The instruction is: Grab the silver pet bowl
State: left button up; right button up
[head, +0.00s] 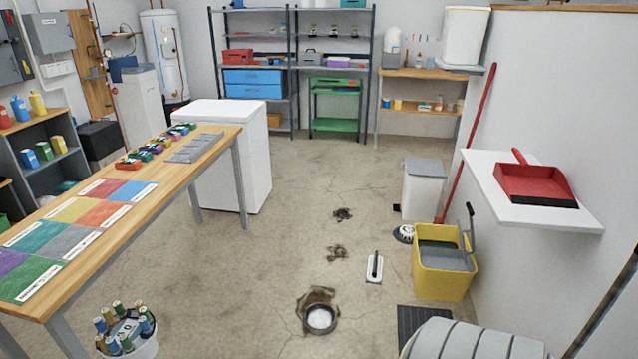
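A round, pale silver-white thing (321,318) sits in a dark, broken-edged patch of the floor, at the bottom middle of the head view. It may be the silver pet bowl, but it is too small to be sure. No other silver bowl shows clearly. Neither of my grippers is in view.
A wooden table (128,222) with coloured mats runs along the left. A white bucket of spools (140,347) stands at bottom left. A wall shelf (575,215) holds a red dustpan (535,184). Middle floor is mostly open.

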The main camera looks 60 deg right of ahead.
aim_at(320, 318)
jog(key=i+l+z, duration=0.1)
jog(key=i+z, duration=0.45)
jog(key=z, duration=0.25)
jog(key=i+j+z, duration=0.1)
jog(key=i+z, duration=0.2)
jog(key=z, duration=0.15)
jog(key=i+j+z, duration=0.15)
jog(key=z, duration=0.25)
jog(key=i+j, duration=0.05)
jog(key=i, duration=0.05)
